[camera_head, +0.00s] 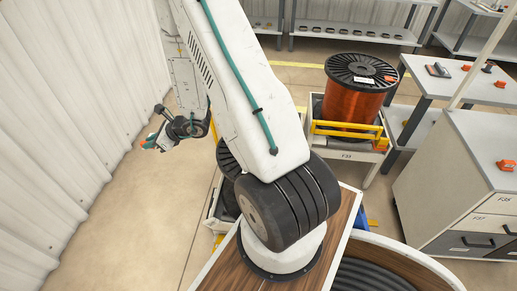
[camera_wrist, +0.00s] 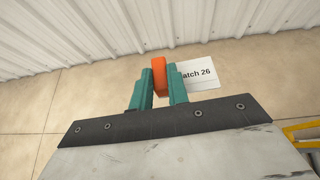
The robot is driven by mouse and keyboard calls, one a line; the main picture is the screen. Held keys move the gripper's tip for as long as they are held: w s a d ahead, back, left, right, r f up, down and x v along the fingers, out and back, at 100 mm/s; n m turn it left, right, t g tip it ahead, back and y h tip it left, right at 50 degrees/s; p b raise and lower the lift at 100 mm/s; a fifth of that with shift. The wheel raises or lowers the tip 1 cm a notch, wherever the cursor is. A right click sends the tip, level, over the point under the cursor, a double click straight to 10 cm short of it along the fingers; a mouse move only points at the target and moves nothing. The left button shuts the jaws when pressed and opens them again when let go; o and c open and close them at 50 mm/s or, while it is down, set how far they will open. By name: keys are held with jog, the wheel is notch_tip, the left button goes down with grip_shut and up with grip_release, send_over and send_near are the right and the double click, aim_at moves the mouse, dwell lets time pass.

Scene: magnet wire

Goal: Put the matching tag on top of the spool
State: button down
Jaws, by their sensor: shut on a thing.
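My gripper (camera_head: 154,143) is stretched out at the left, over bare floor near the wall. In the wrist view its teal fingers (camera_wrist: 160,90) are shut on an orange block with a white tag (camera_wrist: 198,74). The tag's visible text reads "atch 26"; its left end is hidden behind a finger. A spool of copper-coloured wire (camera_head: 352,106) with a black ribbed top stands upright at the back right, well apart from my gripper. A white card (camera_head: 364,79) and an orange piece (camera_head: 391,79) lie on its top; the card's text is too small to read.
The spool sits in a cart with a yellow rail (camera_head: 346,132). Another black flange (camera_head: 227,160) is mostly hidden behind my arm. A table (camera_head: 436,85) with orange pieces and a drawer cabinet (camera_head: 470,150) stand at the right. A corrugated wall (camera_head: 60,100) bounds the left.

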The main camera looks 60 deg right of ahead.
jog(key=s+d+f, duration=0.5)
jog(key=s+d, duration=0.3)
jog(key=d, duration=0.2)
jog(key=shift+m+t+h, duration=0.4)
jog(key=shift+m+h, duration=0.4)
jog(key=s+d+f, duration=0.2)
jog(key=s+d, duration=0.1)
jog(key=s, duration=0.5)
jog(key=s+d+f, duration=0.2)
jog(key=s+f, duration=0.1)
jog(key=s, duration=0.5)
jog(key=s+d+f, duration=0.3)
jog(key=s, duration=0.6)
jog(key=shift+d+f, duration=0.1)
jog(key=shift+d, duration=0.25)
jog(key=w+d, duration=0.1)
jog(key=w, duration=0.3)
jog(key=w+d+f, duration=0.1)
jog(key=w, duration=0.4)
jog(key=w+d, duration=0.2)
jog(key=w, duration=0.3)
jog(key=shift+w+f, duration=0.1)
jog(key=shift+f, duration=0.1)
jog(key=shift+w+f, duration=0.2)
jog(key=shift+f, duration=0.7)
jog(key=shift+w+f, duration=0.2)
jog(key=shift+f, duration=0.7)
